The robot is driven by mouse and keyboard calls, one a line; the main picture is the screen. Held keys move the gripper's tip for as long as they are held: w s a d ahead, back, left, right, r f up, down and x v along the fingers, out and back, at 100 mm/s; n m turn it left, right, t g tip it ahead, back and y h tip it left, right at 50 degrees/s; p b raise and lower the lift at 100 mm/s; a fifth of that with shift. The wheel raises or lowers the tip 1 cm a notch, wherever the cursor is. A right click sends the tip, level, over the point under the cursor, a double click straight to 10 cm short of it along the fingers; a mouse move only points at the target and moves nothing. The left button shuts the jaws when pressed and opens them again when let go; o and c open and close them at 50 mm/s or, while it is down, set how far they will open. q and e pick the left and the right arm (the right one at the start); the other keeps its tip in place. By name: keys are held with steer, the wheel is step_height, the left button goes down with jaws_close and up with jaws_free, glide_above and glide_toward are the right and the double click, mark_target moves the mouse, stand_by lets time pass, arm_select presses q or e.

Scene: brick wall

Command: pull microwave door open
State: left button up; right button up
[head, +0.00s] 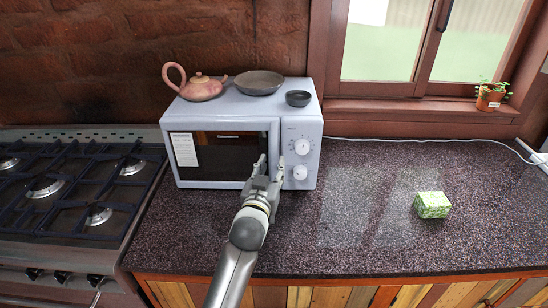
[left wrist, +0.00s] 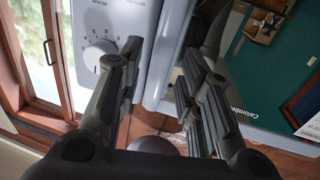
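The microwave (head: 301,125) is a pale blue-grey box on the dark speckled counter. Its door (head: 222,152), with a dark window and a paper label, looks closed. The control panel with two dials is right of the door. My left gripper (head: 271,162) is at the front, at the door's right edge. In the left wrist view its fingers (left wrist: 160,65) are spread, one on each side of the pale vertical door handle (left wrist: 173,45). A gap shows between the fingers and the handle, so they do not look clamped on it. The right gripper is not seen.
A pink teapot (head: 201,87), a shallow dish (head: 259,82) and a small dark bowl (head: 298,98) stand on the microwave. A gas stove (head: 70,185) is at left. A green patterned box (head: 432,205) sits at right. The counter (head: 350,235) in front is mostly clear.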

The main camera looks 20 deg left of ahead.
mark_target(273, 162)
arm_select(q)
steer(key=w, duration=0.3)
steer(key=shift+a, duration=0.2)
steer(key=shift+w, duration=0.25)
steer(key=shift+c, duration=1.2)
steer(key=c, duration=0.5)
jaws_close()
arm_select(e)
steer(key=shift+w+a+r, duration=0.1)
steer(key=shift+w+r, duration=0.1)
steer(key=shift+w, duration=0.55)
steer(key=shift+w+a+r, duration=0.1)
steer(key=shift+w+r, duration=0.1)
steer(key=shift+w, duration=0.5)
